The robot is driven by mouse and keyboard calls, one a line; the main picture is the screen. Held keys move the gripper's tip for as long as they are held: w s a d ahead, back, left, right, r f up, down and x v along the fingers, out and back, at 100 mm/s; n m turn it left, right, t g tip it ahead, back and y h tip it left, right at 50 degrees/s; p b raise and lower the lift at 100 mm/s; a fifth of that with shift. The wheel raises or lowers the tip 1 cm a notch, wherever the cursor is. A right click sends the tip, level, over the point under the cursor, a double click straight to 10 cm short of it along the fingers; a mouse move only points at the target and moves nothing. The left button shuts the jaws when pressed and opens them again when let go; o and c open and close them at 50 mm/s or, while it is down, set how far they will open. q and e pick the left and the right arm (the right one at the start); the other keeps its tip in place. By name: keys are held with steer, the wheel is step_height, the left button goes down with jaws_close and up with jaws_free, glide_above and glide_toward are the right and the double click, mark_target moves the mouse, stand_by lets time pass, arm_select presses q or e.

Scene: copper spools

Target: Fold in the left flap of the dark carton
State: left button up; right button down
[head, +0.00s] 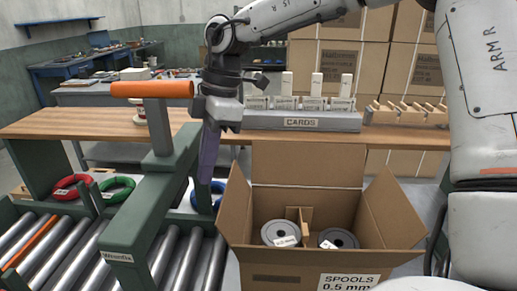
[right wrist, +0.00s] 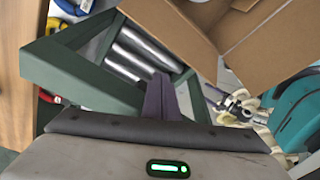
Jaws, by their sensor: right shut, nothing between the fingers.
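The brown carton (head: 300,272), labelled "SPOOLS 0.5 mm", stands open at the lower right of the head view. Its left flap (head: 235,210) stands up, leaning outward. The back flap (head: 305,165) and right flap (head: 390,205) are also up. Two grey spools (head: 281,233) sit inside beside a cardboard divider. My right gripper (head: 207,178) points down with purple fingers shut and empty, just outside and left of the left flap. In the right wrist view the fingers (right wrist: 161,98) show beside the carton's cardboard (right wrist: 180,22). My left gripper is not in view.
A green frame with an orange-topped post (head: 150,89) and a roller conveyor (head: 180,262) stand close left of my right gripper. The wooden bench (head: 50,126) behind carries a grey card rack (head: 300,121). Red and green rings (head: 116,190) lie beyond the conveyor.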

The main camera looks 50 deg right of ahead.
mark_target(231, 192)
steer(key=shift+s+d+f+b, duration=0.35)
steer(key=shift+s+d+f, duration=0.2)
steer(key=shift+f, duration=0.55)
steer(key=shift+s+d+f+b, duration=0.4)
steer(key=shift+s+f, duration=0.2)
steer(key=shift+f, duration=0.5)
steer(key=shift+s+d+f+b, duration=0.35)
steer(key=shift+s+d+f, duration=0.2)
steer(key=shift+f, duration=0.55)
steer(key=shift+s+d+p, duration=0.3)
steer(key=shift+s+d, duration=0.2)
steer(key=shift+s, duration=0.2)
steer(key=shift+s+d+p, duration=0.3)
steer(key=shift+s+d, duration=0.2)
steer(key=shift+s, duration=0.2)
steer(key=s+d+f+b, duration=0.2)
steer(key=s+d+f, duration=0.1)
steer(key=s, duration=0.1)
steer(key=a+p+v, duration=0.2)
steer(key=p+v, duration=0.1)
steer(key=v, duration=0.6)
steer(key=shift+w+r, duration=0.35)
steer(key=shift+r, duration=0.35)
steer(key=shift+d, duration=0.1)
